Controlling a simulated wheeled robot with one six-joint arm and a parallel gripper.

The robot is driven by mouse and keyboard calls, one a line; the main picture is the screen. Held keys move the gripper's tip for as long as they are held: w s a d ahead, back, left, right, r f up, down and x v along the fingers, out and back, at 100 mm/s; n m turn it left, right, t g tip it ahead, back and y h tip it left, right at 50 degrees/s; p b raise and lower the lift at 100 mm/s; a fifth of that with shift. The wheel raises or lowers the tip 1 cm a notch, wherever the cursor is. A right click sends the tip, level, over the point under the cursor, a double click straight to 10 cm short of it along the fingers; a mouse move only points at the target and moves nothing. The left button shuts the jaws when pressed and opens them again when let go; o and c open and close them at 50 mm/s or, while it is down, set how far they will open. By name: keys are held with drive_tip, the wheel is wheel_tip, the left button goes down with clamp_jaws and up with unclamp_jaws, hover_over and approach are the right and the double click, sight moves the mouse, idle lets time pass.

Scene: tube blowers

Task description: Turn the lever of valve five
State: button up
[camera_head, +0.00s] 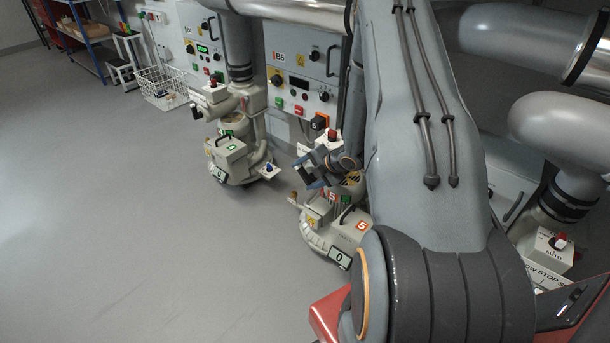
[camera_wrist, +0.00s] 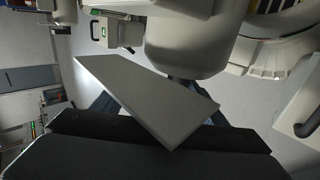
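The beige blower unit marked with an orange 5 (camera_head: 362,226) stands on the floor in the middle of the head view. A black curved handle (camera_head: 345,214) shows on its top. My gripper (camera_head: 305,171) is just above and beside this unit, its dark fingers pointing left. In the wrist view my gripper (camera_wrist: 160,105) shows as dark parts along the bottom. A flat grey plate (camera_wrist: 140,92) lies slantwise in front of the fingers and hides much of them. I cannot tell whether it is the lever of valve five, or whether the fingers touch it.
A second beige blower unit (camera_head: 230,158) stands to the left. Wall panels, one marked B5 (camera_head: 300,62), are behind. A box with a red knob (camera_head: 331,139) is close behind my gripper. A white wire basket (camera_head: 162,86) stands farther back. The floor at left is clear.

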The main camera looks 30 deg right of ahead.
drive_tip(key=c, duration=0.5)
drive_tip(key=t+b, duration=0.1)
drive_tip(key=t, duration=0.1)
drive_tip(key=t+y, duration=0.1)
drive_tip(key=s+t+y+b, duration=0.1)
drive_tip(key=t, duration=0.1)
drive_tip(key=shift+s+d+r+t+b, duration=0.1)
drive_tip(key=shift+d+t+b, duration=0.15)
drive_tip(key=shift+t+b, duration=0.05)
drive_tip(key=shift+s+d+r+t+y+b, duration=0.15)
drive_tip(key=shift+t+y+b, duration=0.2)
drive_tip(key=shift+t, duration=0.4)
drive_tip(key=shift+s+a+t+y+b, duration=0.15)
drive_tip(key=shift+t+y+b, duration=0.15)
drive_tip(key=shift+t, duration=0.45)
drive_tip(key=shift+d, duration=0.1)
drive_tip(key=o, duration=1)
